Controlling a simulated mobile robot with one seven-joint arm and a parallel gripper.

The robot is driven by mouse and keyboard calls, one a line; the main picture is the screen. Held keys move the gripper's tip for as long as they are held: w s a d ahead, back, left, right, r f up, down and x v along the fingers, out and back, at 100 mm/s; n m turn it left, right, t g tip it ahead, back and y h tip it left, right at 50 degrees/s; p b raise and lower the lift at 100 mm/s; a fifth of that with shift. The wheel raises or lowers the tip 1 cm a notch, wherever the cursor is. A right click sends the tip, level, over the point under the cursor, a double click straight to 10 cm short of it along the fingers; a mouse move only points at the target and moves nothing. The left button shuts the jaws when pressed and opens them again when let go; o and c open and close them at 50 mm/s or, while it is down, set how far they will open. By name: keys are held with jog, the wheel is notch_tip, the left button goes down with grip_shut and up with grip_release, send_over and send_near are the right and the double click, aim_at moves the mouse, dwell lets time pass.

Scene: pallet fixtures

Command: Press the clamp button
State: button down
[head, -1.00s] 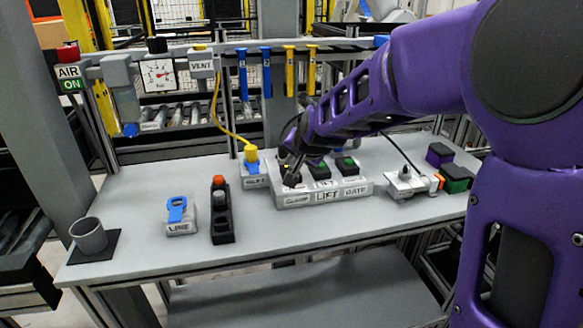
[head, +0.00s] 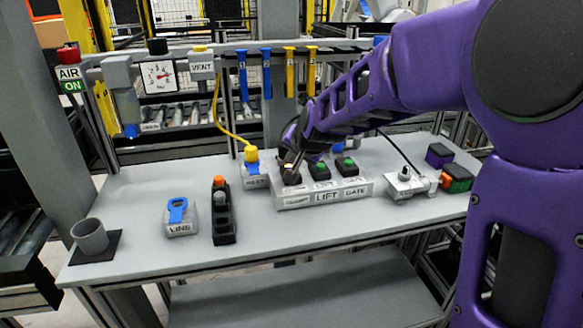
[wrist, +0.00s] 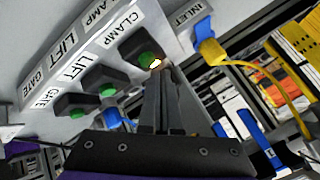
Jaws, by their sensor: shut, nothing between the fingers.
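The CLAMP button is a black box with a green cap (wrist: 147,60), beside the LIFT and GATE buttons on a grey panel (head: 325,197). In the head view it is the leftmost box (head: 291,179). My gripper (wrist: 157,70) is shut and empty. Its tips are right at the green cap in the wrist view, partly covering it; I cannot tell whether they touch. A bright orange-white light shows at the cap beside the tips. In the head view my gripper (head: 287,165) is just above the box.
The LIFT button (head: 320,171) and GATE button (head: 347,166) stand close to the right. The INLET block with its yellow plug (head: 251,154) and hose is close to the left. A metal fixture (head: 404,184) lies right of the panel.

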jog(key=shift+r+p, duration=1.65)
jog(key=shift+r, duration=1.2)
